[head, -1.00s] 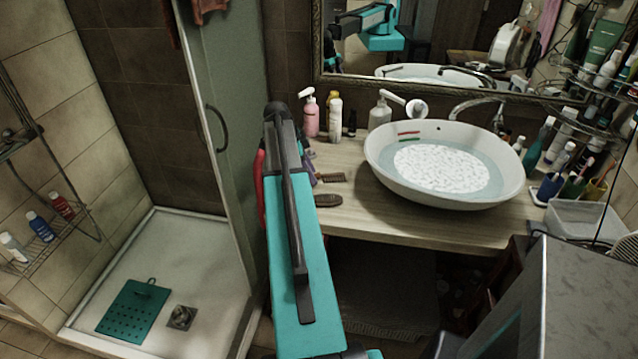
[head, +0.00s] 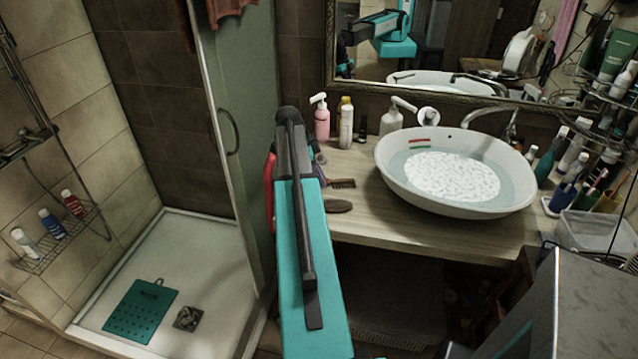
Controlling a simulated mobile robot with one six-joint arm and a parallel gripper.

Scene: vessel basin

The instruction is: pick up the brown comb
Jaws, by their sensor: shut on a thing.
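My arm rises from the bottom of the head view to the left end of the counter. My gripper is hidden behind the arm's far end, so its jaws and anything between them cannot be seen. The comb appears to rest on the counter, apart from the visible arm links.
A white basin (head: 392,183) stands on the counter (head: 440,232). Several bottles, including a pink pump bottle (head: 321,122), stand behind the comb. A red object (head: 269,180) shows beside my arm. A glass shower panel (head: 240,95) is at left. A mirror (head: 450,45) hangs behind.

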